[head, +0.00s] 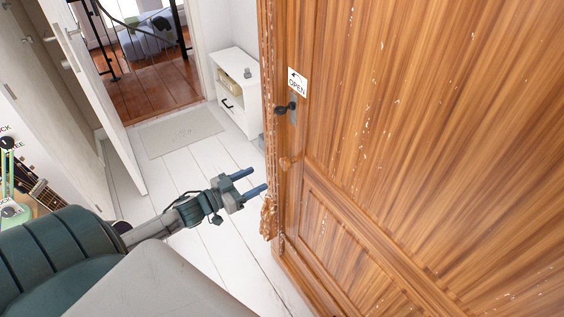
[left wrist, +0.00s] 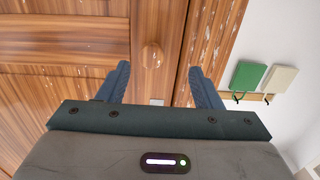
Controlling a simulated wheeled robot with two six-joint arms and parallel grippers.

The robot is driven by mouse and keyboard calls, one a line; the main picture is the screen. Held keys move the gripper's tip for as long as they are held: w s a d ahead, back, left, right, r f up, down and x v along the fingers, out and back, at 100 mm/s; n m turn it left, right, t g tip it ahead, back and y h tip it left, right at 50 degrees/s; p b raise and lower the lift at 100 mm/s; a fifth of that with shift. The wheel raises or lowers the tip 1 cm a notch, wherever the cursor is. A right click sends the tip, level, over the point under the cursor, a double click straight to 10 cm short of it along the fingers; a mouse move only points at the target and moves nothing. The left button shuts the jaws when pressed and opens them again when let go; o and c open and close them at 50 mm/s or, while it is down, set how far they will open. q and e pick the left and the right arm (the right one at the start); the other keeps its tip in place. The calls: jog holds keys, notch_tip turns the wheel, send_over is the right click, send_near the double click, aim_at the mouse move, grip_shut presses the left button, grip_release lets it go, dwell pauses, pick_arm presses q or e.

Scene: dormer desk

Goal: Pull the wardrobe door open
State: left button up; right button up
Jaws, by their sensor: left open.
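The wardrobe door (head: 400,130) is orange-brown wood with pale chips and fills the right of the head view. It appears shut. A round wooden knob (head: 286,163) sits near its left edge, below a dark key-like fitting (head: 287,107) and an "OPEN" label (head: 297,82). My left gripper (head: 258,180) is open and empty, with its blue fingers pointing at the door edge just left of the knob. In the left wrist view, the knob (left wrist: 152,57) shows ahead, between the open fingers (left wrist: 158,80), apparently not touched. My right gripper is out of view.
A white room door (head: 85,90) stands open at the left, with a grey mat (head: 180,132) and a small white cabinet (head: 235,85) beyond. A guitar (head: 35,195) is at the far left. The white plank floor between is clear. Green and cream items (left wrist: 248,76) hang right of the wardrobe.

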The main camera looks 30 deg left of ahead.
aim_at(282, 166)
pick_arm(q)
jog(key=shift+h, duration=0.3)
jog(key=p+x, duration=0.1)
jog(key=x, duration=0.2)
jog(key=r+p+x, duration=0.1)
jog(key=x, duration=0.2)
jog(key=d+p+x, duration=0.1)
jog(key=x, duration=0.3)
jog(key=shift+s+r, duration=0.1)
jog(key=shift+r, duration=0.25)
jog(key=shift+w+d, duration=0.1)
jog(key=shift+w, duration=0.25)
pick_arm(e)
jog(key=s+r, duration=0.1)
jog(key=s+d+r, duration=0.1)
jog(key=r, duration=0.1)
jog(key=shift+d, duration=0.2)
pick_arm(q)
grip_shut()
jog(key=shift+f, duration=0.1)
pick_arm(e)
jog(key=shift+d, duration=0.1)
